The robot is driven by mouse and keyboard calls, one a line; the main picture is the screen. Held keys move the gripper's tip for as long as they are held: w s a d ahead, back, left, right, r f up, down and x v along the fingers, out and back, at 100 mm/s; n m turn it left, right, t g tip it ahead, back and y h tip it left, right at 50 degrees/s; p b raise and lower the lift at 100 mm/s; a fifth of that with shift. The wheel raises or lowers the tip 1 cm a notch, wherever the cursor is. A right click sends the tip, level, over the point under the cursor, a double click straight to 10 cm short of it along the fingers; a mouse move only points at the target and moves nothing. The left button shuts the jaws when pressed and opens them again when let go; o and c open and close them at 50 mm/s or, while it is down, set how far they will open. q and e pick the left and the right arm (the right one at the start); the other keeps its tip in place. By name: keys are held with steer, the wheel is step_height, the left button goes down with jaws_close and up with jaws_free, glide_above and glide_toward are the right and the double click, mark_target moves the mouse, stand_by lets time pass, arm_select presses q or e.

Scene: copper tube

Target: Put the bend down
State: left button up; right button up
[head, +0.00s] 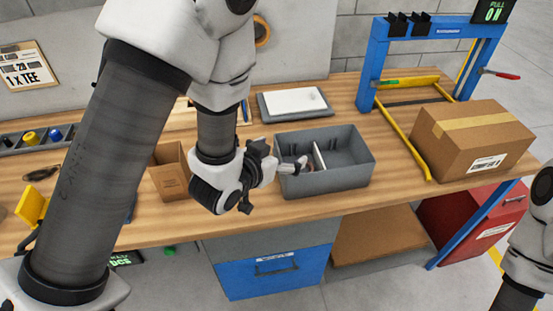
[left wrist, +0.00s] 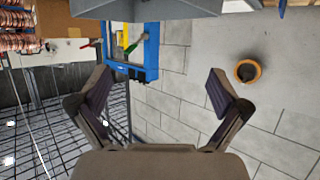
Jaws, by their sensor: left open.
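My left gripper (head: 285,168) is at the left front of the grey divided bin (head: 345,180), with a finger over its front left wall. In the left wrist view my left gripper (left wrist: 158,95) has its two fingers spread wide, with nothing between them. No copper bend can be made out clearly in either view. A small reddish patch by the fingertip at the bin is too small to name, and the gripper hides part of the bin's left compartment. My right gripper is out of view; only part of my right arm shows at the right edge.
A cardboard box (head: 470,140) and a blue frame (head: 370,65) with yellow bars stand at the right of the wooden bench (head: 230,233). A small open carton (head: 170,172) stands left of my gripper. A grey tray with a white top (head: 293,102) lies behind the bin.

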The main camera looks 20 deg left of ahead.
arm_select(q)
steer(key=s+a+f+g+p, duration=0.1)
steer(key=s+f+p, duration=0.1)
steer(key=f, duration=0.1)
steer(key=s+a+f+g+y+p, duration=0.1)
steer(key=s+f+g+p, duration=0.1)
steer(key=s+f+p, duration=0.1)
steer(key=s+f+n+g+p, duration=0.1)
steer(key=s+f+p, duration=0.1)
steer(key=p, duration=0.1)
steer(key=shift+s+a+f, duration=0.35)
steer(key=shift+a+f, duration=0.05)
steer(key=s+f+g, duration=0.1)
steer(key=s+f, duration=0.1)
steer(key=s+a+f+g, duration=0.1)
steer(key=s, duration=0.1)
steer(key=s+f+g+y, duration=0.1)
steer(key=s+f, duration=0.1)
steer(key=shift+a+f+n+g, duration=0.3)
steer(key=shift+g, duration=0.1)
steer(key=s+a+f+n+g, duration=0.1)
steer(key=s+f+g, duration=0.4)
steer(key=s, duration=0.7)
steer(key=shift+s+a+f+g+y, duration=0.2)
steer(key=shift+a+g+y, duration=0.1)
steer(key=shift+a, duration=0.05)
